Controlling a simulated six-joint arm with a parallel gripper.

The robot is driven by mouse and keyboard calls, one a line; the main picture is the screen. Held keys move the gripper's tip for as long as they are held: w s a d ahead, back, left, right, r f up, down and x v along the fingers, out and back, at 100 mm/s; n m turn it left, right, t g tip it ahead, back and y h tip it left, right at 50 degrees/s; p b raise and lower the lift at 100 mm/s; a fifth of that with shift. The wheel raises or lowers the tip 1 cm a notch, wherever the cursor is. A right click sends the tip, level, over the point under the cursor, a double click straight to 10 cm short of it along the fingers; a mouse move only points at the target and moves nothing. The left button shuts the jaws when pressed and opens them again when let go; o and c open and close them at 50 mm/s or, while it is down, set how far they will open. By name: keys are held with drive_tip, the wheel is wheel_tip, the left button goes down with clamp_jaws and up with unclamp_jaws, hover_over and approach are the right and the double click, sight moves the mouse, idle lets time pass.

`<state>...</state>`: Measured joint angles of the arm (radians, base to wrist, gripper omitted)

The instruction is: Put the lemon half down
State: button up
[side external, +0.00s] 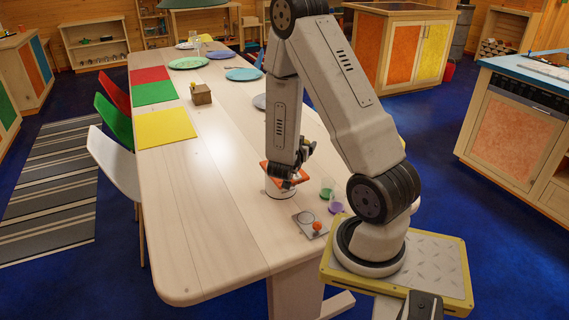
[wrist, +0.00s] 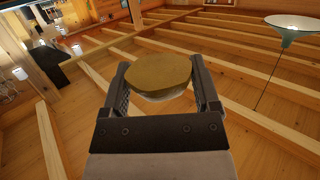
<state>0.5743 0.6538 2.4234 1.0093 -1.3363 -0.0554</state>
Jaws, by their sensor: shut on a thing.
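In the wrist view my gripper (wrist: 159,67) is shut on the lemon half (wrist: 157,76), a dull yellow round piece with a paler lower edge, held between the two dark fingers. An orange piece (side external: 283,172) over a white round base (side external: 278,190) sits right by my wrist.
A green cup (side external: 327,188) and a purple-bottomed cup (side external: 335,207) stand close to my arm. A small grey board (side external: 307,223) with an orange round thing (side external: 317,227) lies near the table edge. The table's left and front stretch is bare. Coloured mats and plates lie farther back.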

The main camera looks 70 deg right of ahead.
drive_tip(key=w+d+f, duration=0.3)
drive_tip(key=w+d, duration=0.1)
drive_tip(key=w+d+f, duration=0.4)
drive_tip(key=shift+w+f, duration=0.15)
drive_tip(key=shift+w, duration=0.05)
drive_tip(key=shift+w+d+f, duration=0.35)
drive_tip(key=shift+w+f, duration=0.05)
drive_tip(key=shift+f, duration=0.2)
drive_tip(key=shift+f, duration=0.1)
drive_tip(key=shift+w+d+f, duration=0.3)
drive_tip(key=shift+f, duration=0.2)
drive_tip(key=shift+w+d+f, duration=0.1)
drive_tip(key=shift+f, duration=1.25)
drive_tip(key=shift+f, duration=0.2)
drive_tip(key=o, duration=1.1)
